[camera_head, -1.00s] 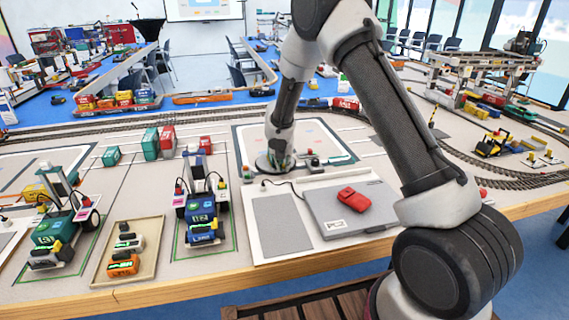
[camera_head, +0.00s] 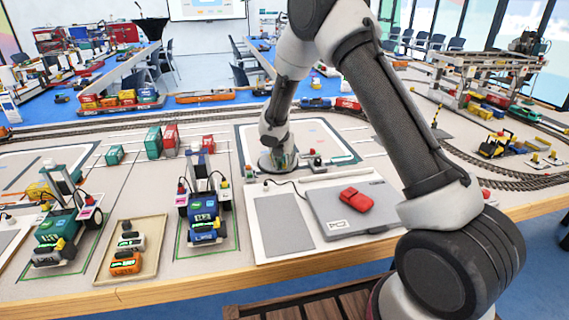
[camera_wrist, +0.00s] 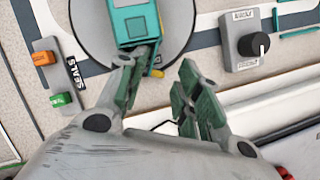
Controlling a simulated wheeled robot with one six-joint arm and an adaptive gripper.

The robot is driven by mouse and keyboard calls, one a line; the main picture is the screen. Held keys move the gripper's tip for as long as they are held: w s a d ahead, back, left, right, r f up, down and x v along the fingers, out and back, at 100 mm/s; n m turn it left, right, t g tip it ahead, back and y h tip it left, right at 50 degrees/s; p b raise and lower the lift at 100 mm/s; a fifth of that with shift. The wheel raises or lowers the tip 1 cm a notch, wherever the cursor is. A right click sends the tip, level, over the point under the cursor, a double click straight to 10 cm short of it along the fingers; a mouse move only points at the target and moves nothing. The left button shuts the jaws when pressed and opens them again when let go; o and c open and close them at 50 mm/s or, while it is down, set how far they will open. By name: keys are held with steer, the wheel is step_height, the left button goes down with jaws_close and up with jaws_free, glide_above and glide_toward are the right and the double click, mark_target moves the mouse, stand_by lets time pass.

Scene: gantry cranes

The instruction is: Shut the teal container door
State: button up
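A teal container (camera_wrist: 135,20) stands on a round grey turntable (camera_wrist: 185,25) at the top of the wrist view. Its near end is close to my left finger. I cannot make out clearly how far its door is open. My gripper (camera_wrist: 164,66) is open, its two green-padded fingers spread apart, with nothing visibly held between them. In the head view my gripper (camera_head: 277,148) hangs low over the turntable (camera_head: 266,169), and my arm hides much of the container there.
A grey box with a black knob (camera_wrist: 250,43) stands right of the turntable. A seals holder (camera_wrist: 59,72) with orange and green pieces is at left. In the head view, a red object (camera_head: 356,199) lies on a grey case (camera_head: 345,227) in front.

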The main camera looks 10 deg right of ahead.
steer(key=v, duration=0.7)
